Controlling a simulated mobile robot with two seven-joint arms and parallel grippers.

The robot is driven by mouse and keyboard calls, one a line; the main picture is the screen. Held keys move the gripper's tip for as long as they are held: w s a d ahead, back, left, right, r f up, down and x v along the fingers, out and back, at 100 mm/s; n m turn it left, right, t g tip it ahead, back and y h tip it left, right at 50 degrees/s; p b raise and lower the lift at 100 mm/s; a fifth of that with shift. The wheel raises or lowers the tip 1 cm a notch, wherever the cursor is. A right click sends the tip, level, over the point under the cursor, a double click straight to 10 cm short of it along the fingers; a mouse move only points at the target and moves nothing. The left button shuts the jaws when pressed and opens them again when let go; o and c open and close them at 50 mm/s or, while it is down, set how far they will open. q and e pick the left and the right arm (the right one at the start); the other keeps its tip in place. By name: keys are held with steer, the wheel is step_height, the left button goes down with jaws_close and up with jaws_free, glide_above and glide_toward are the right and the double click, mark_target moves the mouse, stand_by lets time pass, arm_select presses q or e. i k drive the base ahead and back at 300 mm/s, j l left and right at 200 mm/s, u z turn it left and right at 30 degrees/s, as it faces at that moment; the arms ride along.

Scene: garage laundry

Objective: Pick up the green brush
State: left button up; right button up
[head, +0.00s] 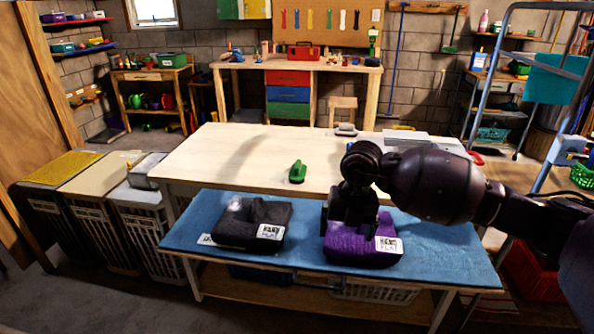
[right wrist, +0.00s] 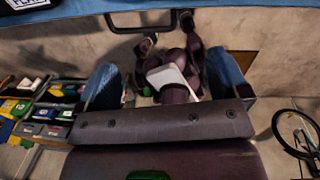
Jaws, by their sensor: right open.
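The green brush (head: 297,172) lies on the pale wooden tabletop (head: 235,150), close to its front edge. My right gripper (head: 352,212) is to the right of the brush and nearer to me, low over the folded purple cloth (head: 360,246). I cannot tell whether it touches the cloth. In the right wrist view my right gripper (right wrist: 167,80) has its two fingers wide apart with nothing held between them. The brush cannot be made out for certain in that view. My left gripper is not in view.
A folded dark cloth (head: 252,222) lies on the blue mat (head: 440,262) in front of the wooden table. Grey items (head: 405,139) stand at the table's back right. Laundry hampers (head: 90,205) stand at the left. The tabletop around the brush is clear.

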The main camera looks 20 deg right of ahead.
mark_target(297, 174)
steer(key=i, duration=1.45)
